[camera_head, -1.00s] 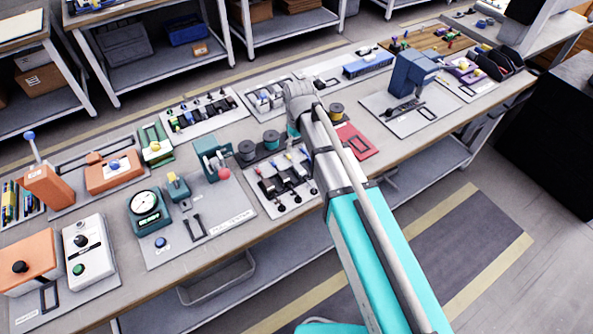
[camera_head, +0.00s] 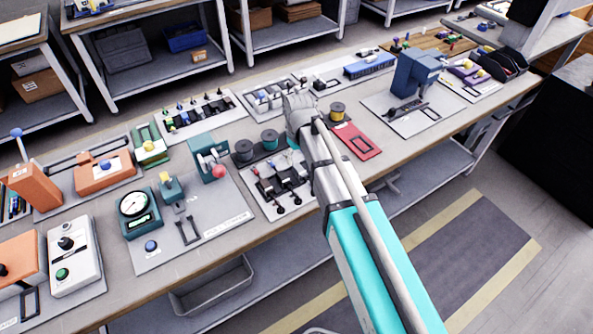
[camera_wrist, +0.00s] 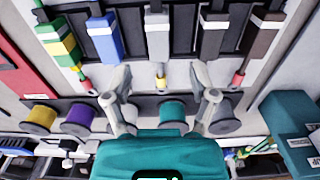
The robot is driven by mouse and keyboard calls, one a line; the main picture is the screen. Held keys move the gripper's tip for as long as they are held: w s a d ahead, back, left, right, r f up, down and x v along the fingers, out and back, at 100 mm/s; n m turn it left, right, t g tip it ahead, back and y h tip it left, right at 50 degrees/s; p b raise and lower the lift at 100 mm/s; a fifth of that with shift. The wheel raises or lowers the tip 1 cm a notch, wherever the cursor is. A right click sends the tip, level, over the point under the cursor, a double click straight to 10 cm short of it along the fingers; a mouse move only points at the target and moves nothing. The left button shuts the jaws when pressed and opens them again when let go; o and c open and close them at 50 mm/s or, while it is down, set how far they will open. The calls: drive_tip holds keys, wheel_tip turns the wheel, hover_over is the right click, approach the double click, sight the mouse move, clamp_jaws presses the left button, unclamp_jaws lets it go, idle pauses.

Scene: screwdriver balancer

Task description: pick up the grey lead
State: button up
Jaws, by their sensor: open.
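The grey lead (camera_wrist: 157,38) is in the middle of a row of leads in the wrist view. It has a white band and a yellow lower end. My gripper (camera_wrist: 159,74) is open, with one finger on each side of the grey lead's yellow end in the picture. The fingers look apart from it; the depth between them is unclear. The grey lead cannot be made out there.
A blue lead (camera_wrist: 105,38) and a dark grey lead (camera_wrist: 211,38) flank the grey one. A green-yellow lead (camera_wrist: 58,42) and a brown lead (camera_wrist: 262,36) are further out. A purple spool (camera_wrist: 78,121) and a teal spool (camera_wrist: 172,112) are among several spools near the fingers.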

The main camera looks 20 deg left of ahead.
sight(299, 168)
drive_tip(key=shift+f, duration=0.15)
drive_tip(key=shift+d+f+b, duration=0.1)
drive_tip(key=shift+f+b, duration=2.4)
drive_tip(key=shift+b, duration=0.1)
clamp_jaws()
